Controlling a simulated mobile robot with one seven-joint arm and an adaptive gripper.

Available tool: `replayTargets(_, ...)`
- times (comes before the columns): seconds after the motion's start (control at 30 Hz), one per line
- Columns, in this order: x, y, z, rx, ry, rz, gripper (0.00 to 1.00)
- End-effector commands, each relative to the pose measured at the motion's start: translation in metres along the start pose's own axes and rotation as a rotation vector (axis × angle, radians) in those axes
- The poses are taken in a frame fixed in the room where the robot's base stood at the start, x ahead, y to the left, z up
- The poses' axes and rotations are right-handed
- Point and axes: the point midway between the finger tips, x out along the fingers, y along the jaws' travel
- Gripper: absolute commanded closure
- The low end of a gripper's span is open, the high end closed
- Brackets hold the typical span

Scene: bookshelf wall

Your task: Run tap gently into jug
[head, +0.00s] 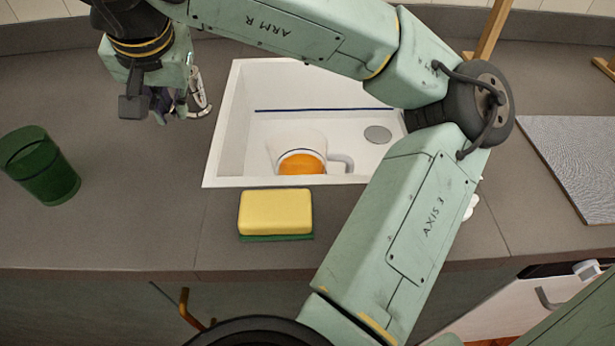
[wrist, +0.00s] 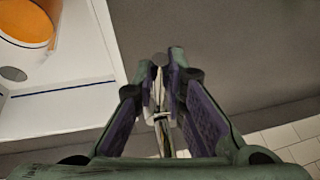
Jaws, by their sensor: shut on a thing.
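A white jug (head: 313,147) stands in the white sink (head: 228,150), with its handle to the right and orange showing inside. The orange also shows at the upper left of the wrist view (wrist: 28,22). My gripper (head: 178,112) is at the sink's left side, over the counter. A thin pale metal piece (head: 201,94), seemingly part of the tap, is at its fingers. In the wrist view the fingers (wrist: 165,75) are closed around this narrow piece (wrist: 158,120). Most of the piece is hidden by the fingers. No spout or water stream can be made out.
A yellow sponge with a green base (head: 275,213) lies in front of the sink. A dark green cup (head: 40,165) stands at the left. A grey textured mat (head: 575,150) lies at the right. The counter between cup and sink is clear. My arm crosses above the sink.

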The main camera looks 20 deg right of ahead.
Motion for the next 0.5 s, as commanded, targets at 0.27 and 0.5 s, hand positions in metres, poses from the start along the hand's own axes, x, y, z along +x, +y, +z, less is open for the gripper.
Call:
replayTargets(0.27, -0.0006, 0.0064, -0.0006, -0.040, -0.009, -0.010, 1.00)
replayTargets(0.5, -0.0001, 0.0085, -0.0006, -0.047, -0.012, -0.011, 1.00)
